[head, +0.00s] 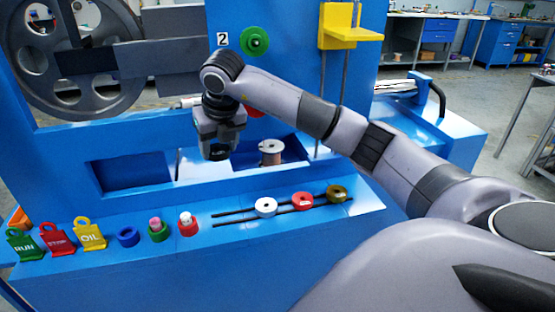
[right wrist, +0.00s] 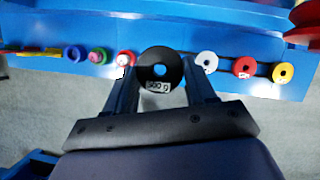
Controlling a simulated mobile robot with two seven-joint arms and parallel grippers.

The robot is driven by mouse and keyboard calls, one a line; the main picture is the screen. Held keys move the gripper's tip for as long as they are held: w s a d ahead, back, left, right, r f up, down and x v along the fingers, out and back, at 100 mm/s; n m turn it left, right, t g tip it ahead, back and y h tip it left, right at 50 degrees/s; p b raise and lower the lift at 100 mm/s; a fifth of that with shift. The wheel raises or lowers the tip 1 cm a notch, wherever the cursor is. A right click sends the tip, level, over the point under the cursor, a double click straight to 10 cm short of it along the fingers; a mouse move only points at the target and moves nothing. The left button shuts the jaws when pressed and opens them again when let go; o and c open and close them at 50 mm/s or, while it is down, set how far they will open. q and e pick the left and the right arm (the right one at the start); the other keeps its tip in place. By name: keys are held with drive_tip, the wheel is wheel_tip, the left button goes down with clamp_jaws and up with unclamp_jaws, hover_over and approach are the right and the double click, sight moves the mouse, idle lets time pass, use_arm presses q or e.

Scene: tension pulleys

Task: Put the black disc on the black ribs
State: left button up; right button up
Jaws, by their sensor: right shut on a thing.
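The black disc (right wrist: 148,70) shows in the right wrist view, with a centre hole and a small white weight label. My right gripper (head: 217,154) is shut on it, with a finger at each side of the disc. In the head view the disc cannot be told apart from the dark gripper. The black ribs (head: 236,211) are two thin parallel bars on the blue ledge. White (head: 265,207), red (head: 302,201) and olive-yellow (head: 338,194) discs sit along them; their left end is bare. The gripper is above and behind that left end. My left gripper is not in view.
Left of the ribs on the ledge stand a red holder (head: 188,228), a green holder (head: 158,233), a blue ring (head: 126,237) and several tags such as the yellow OIL tag (head: 90,238). A spool (head: 271,152) stands in the recess behind.

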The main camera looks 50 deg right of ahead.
wheel_tip(320, 180, down, 20)
drive_tip(key=shift+r+b, duration=0.1)
drive_tip(key=shift+b, duration=0.25)
drive_tip(key=shift+f, duration=0.25)
drive_tip(key=o, duration=1.3)
drive_tip(key=shift+r, duration=0.15)
